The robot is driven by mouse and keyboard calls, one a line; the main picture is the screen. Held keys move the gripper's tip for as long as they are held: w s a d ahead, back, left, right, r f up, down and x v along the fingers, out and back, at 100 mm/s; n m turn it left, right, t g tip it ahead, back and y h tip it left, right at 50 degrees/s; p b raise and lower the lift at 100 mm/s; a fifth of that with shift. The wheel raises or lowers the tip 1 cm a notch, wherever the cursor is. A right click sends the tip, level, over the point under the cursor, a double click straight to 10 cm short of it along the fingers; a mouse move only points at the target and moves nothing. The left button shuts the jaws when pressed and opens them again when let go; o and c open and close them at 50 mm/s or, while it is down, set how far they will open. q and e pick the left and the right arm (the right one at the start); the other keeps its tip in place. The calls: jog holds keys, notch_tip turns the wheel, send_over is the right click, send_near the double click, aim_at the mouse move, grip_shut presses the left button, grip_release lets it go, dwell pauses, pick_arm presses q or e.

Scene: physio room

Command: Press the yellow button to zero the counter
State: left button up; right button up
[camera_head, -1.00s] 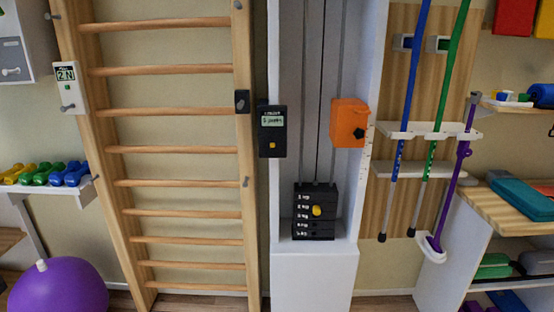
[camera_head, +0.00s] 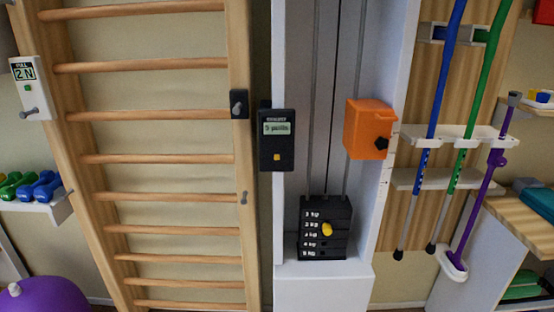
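A black counter box (camera_head: 276,140) is mounted on the left side of the white pulley column, beside the wooden wall bars. It has a pale green display (camera_head: 277,128) with small dark text that seems to begin with 5. The small yellow button (camera_head: 277,157) is on its lower front face and is unobstructed. Neither of my grippers is in view.
The white column (camera_head: 324,292) holds a black weight stack (camera_head: 325,228) with a yellow knob (camera_head: 327,229). An orange box (camera_head: 369,129) with a black knob is on its right. Wall bars (camera_head: 145,116) stand left; crutches (camera_head: 439,120) hang right. A purple ball (camera_head: 48,295) lies lower left.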

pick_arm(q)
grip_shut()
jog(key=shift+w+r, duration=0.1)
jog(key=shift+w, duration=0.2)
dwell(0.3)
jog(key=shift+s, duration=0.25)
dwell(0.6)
